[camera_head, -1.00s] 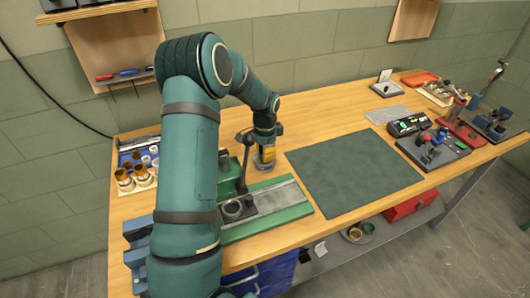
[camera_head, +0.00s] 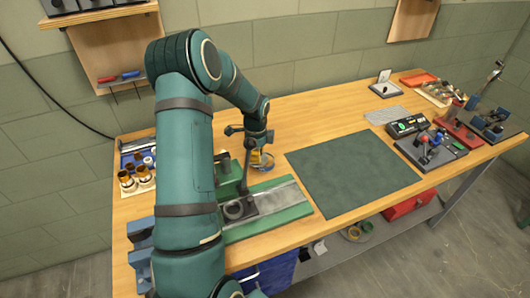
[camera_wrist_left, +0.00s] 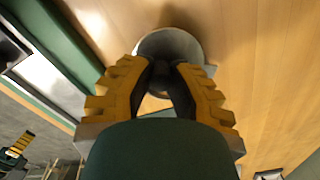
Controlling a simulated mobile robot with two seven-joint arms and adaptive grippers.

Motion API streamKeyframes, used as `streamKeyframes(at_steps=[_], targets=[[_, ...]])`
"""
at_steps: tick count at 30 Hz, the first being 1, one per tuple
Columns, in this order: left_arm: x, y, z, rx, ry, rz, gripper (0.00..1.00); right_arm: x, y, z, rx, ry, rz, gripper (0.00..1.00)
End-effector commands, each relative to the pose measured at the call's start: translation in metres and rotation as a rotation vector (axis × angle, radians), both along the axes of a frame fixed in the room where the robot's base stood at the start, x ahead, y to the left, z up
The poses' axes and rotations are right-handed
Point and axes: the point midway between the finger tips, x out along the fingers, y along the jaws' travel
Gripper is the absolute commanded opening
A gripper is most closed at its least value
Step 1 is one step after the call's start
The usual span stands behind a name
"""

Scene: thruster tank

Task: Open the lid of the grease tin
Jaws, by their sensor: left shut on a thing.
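The grease tin (camera_head: 268,168) is a small round tin on the wooden bench, just behind the green-edged press base. In the wrist view the grey round top of the tin (camera_wrist_left: 172,42) shows just past my fingertips. My left gripper (camera_head: 260,160), with yellow fingers, reaches down to the tin. In the wrist view its fingertips (camera_wrist_left: 167,72) are close together at the tin's near side, shut on the lid. The fingers hide the gripped part, and I cannot tell how far the lid is raised.
The green hand press (camera_head: 236,185) stands close in front of the tin. A dark green mat (camera_head: 352,172) lies to the right. A blue tray with brown and white parts (camera_head: 135,168) is at the left. The bench behind the tin is clear.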

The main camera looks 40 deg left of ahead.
Motion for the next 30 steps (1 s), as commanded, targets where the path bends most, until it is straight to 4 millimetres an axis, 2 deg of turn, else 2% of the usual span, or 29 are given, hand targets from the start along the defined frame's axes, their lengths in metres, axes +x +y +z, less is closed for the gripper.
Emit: streamKeyframes(at_steps=[18,30], targets=[[-0.010,0.030,0.002,0.000,0.001,-0.573,0.00,0.006,-0.002,0.036,-0.001,-0.016,-0.012,0.52],[-0.008,0.044,0.001,0.000,0.000,-0.826,0.00,0.006,-0.003,0.053,0.003,-0.016,-0.010,0.52]])
